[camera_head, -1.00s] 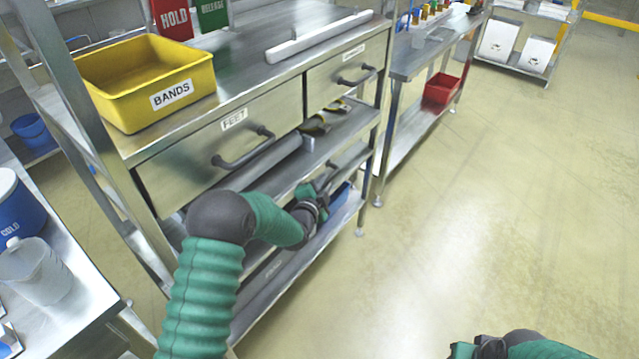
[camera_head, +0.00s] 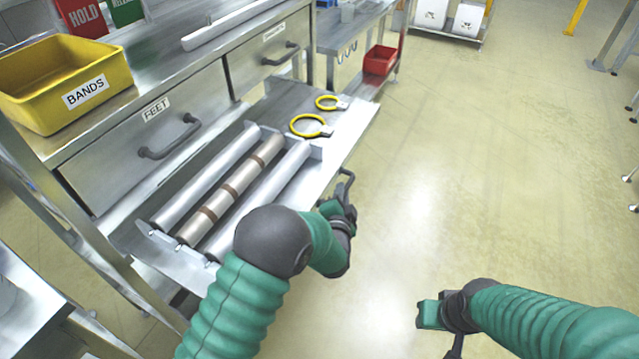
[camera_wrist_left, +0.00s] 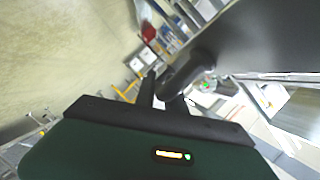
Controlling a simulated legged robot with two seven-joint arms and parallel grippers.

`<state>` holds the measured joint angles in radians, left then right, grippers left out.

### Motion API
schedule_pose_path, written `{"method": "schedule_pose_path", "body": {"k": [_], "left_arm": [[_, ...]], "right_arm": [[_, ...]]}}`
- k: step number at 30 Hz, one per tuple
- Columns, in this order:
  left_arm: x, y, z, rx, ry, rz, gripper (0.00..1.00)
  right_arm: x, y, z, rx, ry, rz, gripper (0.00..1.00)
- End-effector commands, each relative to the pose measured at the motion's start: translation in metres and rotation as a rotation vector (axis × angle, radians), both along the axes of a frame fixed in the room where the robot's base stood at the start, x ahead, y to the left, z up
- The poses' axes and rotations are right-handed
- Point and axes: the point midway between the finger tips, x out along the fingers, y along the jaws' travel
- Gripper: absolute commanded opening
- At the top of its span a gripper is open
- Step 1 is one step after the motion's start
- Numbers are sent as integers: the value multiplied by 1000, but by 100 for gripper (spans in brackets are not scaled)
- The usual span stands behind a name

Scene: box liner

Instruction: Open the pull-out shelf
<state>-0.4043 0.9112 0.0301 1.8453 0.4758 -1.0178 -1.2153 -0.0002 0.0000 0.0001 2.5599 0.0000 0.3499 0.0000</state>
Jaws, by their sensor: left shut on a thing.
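The pull-out shelf (camera_head: 345,120) is a metal tray under the drawers, and it stands well out from the workbench frame. Its dark handle (camera_head: 348,179) is on the front edge. My left gripper (camera_head: 338,203) is shut on this handle; the fingertips are partly hidden. In the left wrist view the dark handle (camera_wrist_left: 188,72) runs close by the fingers (camera_wrist_left: 158,88). On the shelf lie rollers in a cradle (camera_head: 225,195) and two yellow rings (camera_head: 308,125). My right gripper (camera_head: 437,318) hangs over the floor at the lower right, apart from the shelf; its jaws are unclear.
Above the shelf are a drawer labelled FEET (camera_head: 150,145) and a second drawer (camera_head: 270,52). A yellow BANDS bin (camera_head: 65,80) stands on the bench top. A red bin (camera_head: 380,60) sits on the neighbouring bench's lower level. The floor (camera_head: 470,170) to the right is clear.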

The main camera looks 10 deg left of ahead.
Motion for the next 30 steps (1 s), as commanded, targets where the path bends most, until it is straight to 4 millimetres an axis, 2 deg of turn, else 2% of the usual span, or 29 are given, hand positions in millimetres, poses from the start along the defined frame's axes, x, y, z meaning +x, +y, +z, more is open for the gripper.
{"method": "schedule_pose_path", "body": {"k": [1, 6, 22, 23, 24, 27, 30], "left_arm": [[-5, -8, -4, 3, 12, -5, 0], [-9, -22, -4, 4, 10, -2, 0], [-12, -29, -4, 3, 8, 1, 0], [-12, -29, -4, 3, 8, 1, 18], [-11, -30, -4, 2, 8, 1, 24], [-11, -30, -3, 2, 5, 1, 36], [-11, -30, -2, 2, 3, 1, 36]], "right_arm": [[0, 0, 2, 0, 0, 0, 36], [0, 0, 3, 0, 0, 0, 36], [0, 0, 4, 0, 0, 0, 36], [0, 0, 4, 0, 0, 0, 36], [0, 0, 4, 0, 0, 0, 36], [0, 0, 4, 0, 0, 0, 36], [0, 0, 4, 0, 0, 0, 36]]}}
